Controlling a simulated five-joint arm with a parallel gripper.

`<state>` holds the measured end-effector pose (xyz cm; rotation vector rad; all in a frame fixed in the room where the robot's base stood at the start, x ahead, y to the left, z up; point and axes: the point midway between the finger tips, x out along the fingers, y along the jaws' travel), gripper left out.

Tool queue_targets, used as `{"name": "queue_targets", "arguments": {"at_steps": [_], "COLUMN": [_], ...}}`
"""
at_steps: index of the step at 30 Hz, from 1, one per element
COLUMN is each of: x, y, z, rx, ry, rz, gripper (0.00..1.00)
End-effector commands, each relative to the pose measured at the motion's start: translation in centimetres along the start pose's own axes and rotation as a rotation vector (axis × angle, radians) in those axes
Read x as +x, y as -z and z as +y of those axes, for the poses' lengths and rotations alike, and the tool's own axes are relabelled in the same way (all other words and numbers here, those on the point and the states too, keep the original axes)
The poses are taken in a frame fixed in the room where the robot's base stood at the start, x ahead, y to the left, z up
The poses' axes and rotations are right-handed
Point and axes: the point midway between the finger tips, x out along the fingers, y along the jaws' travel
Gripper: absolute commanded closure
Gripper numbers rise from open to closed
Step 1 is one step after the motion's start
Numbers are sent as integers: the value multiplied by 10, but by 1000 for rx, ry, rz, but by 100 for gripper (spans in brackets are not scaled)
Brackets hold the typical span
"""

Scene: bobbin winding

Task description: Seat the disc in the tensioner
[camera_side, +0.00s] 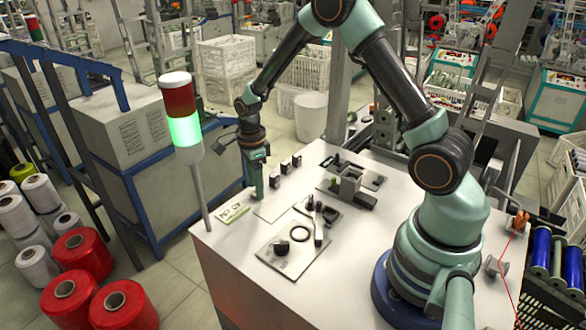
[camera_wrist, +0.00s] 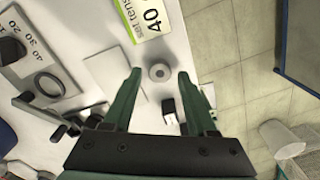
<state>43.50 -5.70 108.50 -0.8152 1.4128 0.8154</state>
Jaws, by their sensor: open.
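A small grey round disc (camera_wrist: 159,72) with a dark centre lies in the wrist view, between the tips of my gripper (camera_wrist: 160,76). The jaws are open, with a gap on both sides of the disc. Whether the fingers surround it or hover above it, I cannot tell. In the side view my gripper (camera_side: 258,190) points down at the table's left edge, and the disc cannot be made out there. What looks like the tensioner is a grey plate (camera_side: 272,258) with a dark ring and a dark knob; its scale and ring (camera_wrist: 47,85) show at left in the wrist view.
Several small dark blocks (camera_side: 285,166) stand just right of my gripper. A pale flat sheet (camera_side: 274,209) and a green-edged card (camera_side: 233,212) lie nearby. A signal lamp post (camera_side: 201,190) rises at the table's left corner. A grey fixture (camera_side: 347,180) stands further back.

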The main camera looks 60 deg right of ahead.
Motion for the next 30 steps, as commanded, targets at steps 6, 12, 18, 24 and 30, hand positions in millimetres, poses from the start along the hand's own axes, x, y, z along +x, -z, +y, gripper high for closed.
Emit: {"name": "queue_targets", "arguments": {"at_steps": [6, 12, 18, 24, 30], "x": [4, 3, -1, -12, -23], "y": [0, 0, 0, 0, 0], "z": [0, 0, 0, 0, 0], "rx": [0, 0, 0, 0, 0], "ry": [1, 0, 1, 2, 2], "rz": [0, 0, -1, -1, -1], "gripper": [43, 95, 95, 95, 95]}}
